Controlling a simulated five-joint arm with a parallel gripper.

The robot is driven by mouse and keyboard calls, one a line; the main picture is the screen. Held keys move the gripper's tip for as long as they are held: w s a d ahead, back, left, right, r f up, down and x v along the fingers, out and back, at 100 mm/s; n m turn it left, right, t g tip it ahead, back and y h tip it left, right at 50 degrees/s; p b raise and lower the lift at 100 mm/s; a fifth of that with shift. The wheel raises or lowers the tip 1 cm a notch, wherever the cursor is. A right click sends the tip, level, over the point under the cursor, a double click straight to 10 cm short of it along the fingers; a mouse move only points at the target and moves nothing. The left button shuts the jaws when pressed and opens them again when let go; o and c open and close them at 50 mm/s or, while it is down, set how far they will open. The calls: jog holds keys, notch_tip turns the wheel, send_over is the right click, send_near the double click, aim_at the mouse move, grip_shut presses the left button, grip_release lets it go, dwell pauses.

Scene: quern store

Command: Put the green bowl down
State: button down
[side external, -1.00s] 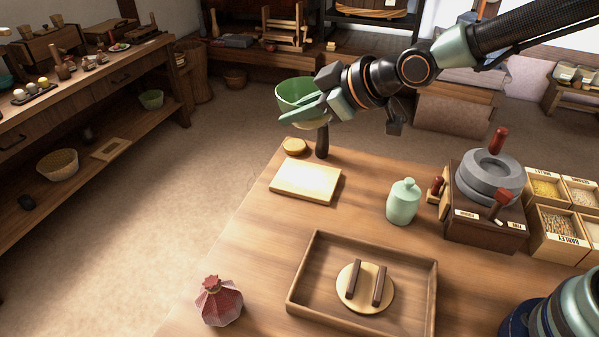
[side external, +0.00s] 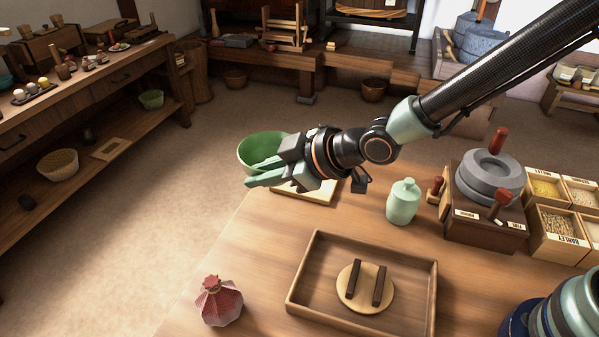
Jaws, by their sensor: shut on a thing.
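The green bowl (side external: 258,147) is held upright in the air at the far left edge of the wooden table (side external: 225,247). My gripper (side external: 262,174) is shut on it at its near side. The gripper and wrist hide part of the bowl's right side. I cannot tell how high the bowl is above the table. The pale square board (side external: 318,192) lies on the table behind and below my gripper, mostly hidden by it.
A pale green lidded jar (side external: 403,202) stands right of my gripper. A wooden tray (side external: 419,297) holds a round lid with two dark bars (side external: 362,290). A red pouch (side external: 218,301) stands at the front left. A quern (side external: 488,178) and grain boxes (side external: 558,226) stand at right.

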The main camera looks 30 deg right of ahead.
notch_tip(320, 180, down, 15)
jog(key=shift+r, duration=0.1)
dwell(0.5)
jog(key=c, duration=0.8)
grip_release()
jog(key=shift+f, duration=0.25)
